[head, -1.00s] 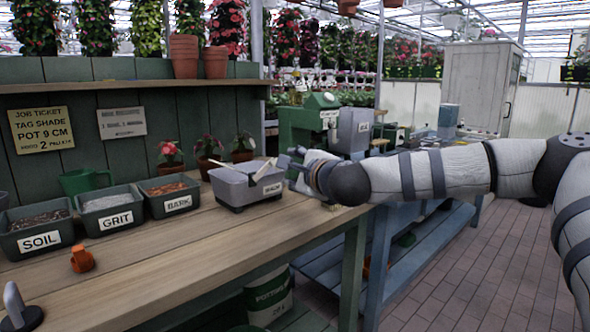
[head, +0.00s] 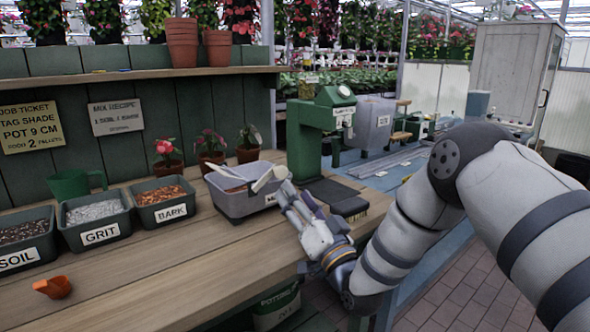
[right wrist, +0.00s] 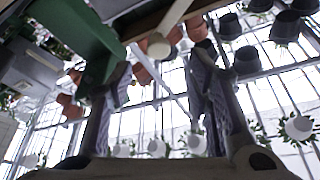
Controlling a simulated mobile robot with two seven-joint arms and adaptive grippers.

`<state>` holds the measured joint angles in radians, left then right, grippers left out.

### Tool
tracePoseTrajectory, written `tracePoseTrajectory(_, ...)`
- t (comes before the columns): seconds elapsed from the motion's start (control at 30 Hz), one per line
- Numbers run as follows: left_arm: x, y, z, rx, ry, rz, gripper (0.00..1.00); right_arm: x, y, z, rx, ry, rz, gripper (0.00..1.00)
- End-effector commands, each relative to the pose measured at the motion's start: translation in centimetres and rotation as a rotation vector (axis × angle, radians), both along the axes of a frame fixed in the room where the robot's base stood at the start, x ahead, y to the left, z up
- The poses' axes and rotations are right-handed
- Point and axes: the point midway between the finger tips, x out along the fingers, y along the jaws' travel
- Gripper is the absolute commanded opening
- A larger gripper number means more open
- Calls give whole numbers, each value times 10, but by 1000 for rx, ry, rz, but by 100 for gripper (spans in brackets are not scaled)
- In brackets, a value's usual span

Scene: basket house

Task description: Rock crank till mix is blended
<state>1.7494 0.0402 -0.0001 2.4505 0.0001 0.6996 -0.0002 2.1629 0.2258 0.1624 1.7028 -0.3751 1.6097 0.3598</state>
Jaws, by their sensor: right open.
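The grey mixing tub (head: 243,203) stands on the wooden bench, with a dark mix partly visible inside. A pale crank (head: 264,179) lies across its top, its end at the tub's right rim. My right gripper (head: 287,188) is open beside the tub's right side, close to the crank end, and partly covers the tub's label. In the right wrist view, the crank's pale rod and round knob (right wrist: 159,45) show between the two spread fingers of my right gripper (right wrist: 161,65). I cannot tell whether they touch. My left gripper is not in view.
Soil (head: 24,237), grit (head: 95,216) and bark (head: 163,201) bins stand left of the tub. A green machine (head: 318,135) stands behind my right gripper. The bench front is mostly clear.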

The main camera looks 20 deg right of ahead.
Motion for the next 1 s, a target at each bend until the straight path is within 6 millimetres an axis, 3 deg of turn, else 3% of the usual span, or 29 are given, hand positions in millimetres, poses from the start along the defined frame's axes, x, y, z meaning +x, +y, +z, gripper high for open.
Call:
tracePoseTrajectory(0.1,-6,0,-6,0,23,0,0,30,5,6,1,3,-2,46)
tracePoseTrajectory(0.3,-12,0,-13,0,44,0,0,68,10,19,3,6,-3,46)
tracePoseTrajectory(0.47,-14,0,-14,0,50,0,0,81,12,26,3,5,-3,46)
tracePoseTrajectory(0.7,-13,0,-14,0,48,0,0,81,12,29,4,4,-4,46)
tracePoseTrajectory(0.9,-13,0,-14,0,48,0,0,81,12,29,4,4,-4,0)
tracePoseTrajectory(1.0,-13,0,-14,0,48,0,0,81,12,28,4,5,-4,0)
